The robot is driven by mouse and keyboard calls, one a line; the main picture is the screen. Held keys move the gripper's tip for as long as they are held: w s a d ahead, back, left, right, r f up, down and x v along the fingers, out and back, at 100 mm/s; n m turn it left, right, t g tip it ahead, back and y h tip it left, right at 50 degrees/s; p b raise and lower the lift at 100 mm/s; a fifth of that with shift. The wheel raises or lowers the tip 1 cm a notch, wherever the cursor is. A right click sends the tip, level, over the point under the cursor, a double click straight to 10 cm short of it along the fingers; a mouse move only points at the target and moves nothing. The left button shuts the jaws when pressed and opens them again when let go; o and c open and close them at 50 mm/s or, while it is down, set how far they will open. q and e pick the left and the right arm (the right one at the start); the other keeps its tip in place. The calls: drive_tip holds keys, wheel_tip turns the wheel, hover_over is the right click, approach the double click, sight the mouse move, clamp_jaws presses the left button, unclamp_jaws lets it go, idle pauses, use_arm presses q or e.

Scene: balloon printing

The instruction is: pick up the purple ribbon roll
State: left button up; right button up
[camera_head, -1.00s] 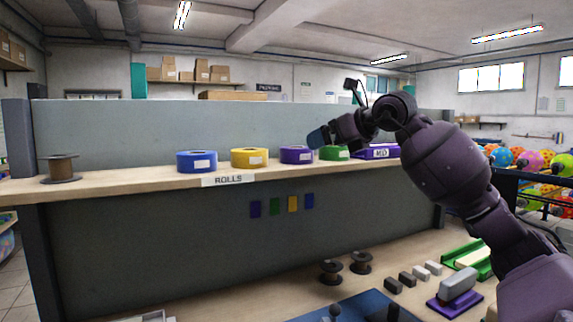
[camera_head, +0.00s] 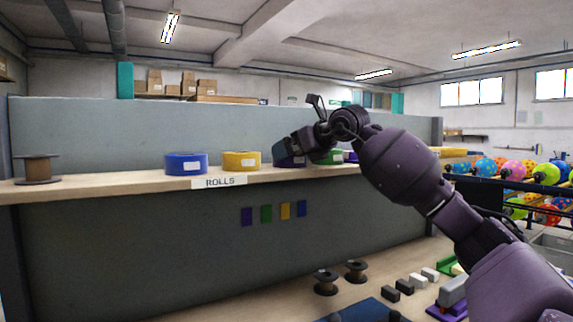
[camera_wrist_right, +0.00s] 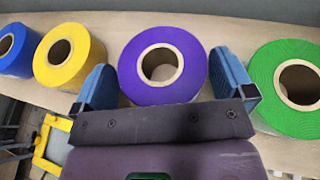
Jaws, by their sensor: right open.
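The purple ribbon roll (camera_wrist_right: 190,52) lies flat on the shelf, its brown core facing up in the right wrist view. My right gripper (camera_wrist_right: 168,85) is open, with one blue finger on each side of the roll's near part. I cannot tell whether the fingers touch it. In the head view my right gripper (camera_head: 290,152) covers most of the purple roll. My left gripper is not in view.
A green roll (camera_wrist_right: 262,68) sits close beside the right finger. A yellow roll (camera_wrist_right: 42,62) and a blue roll (camera_wrist_right: 12,38) lie to the left. The wooden shelf (camera_head: 100,184) is bare between the blue roll and a brown spool (camera_head: 38,170).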

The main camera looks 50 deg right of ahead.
drive_tip(key=shift+w+f, duration=0.1)
drive_tip(key=shift+w, duration=0.25)
drive_tip(key=shift+c, duration=0.3)
drive_tip(key=c, duration=0.6)
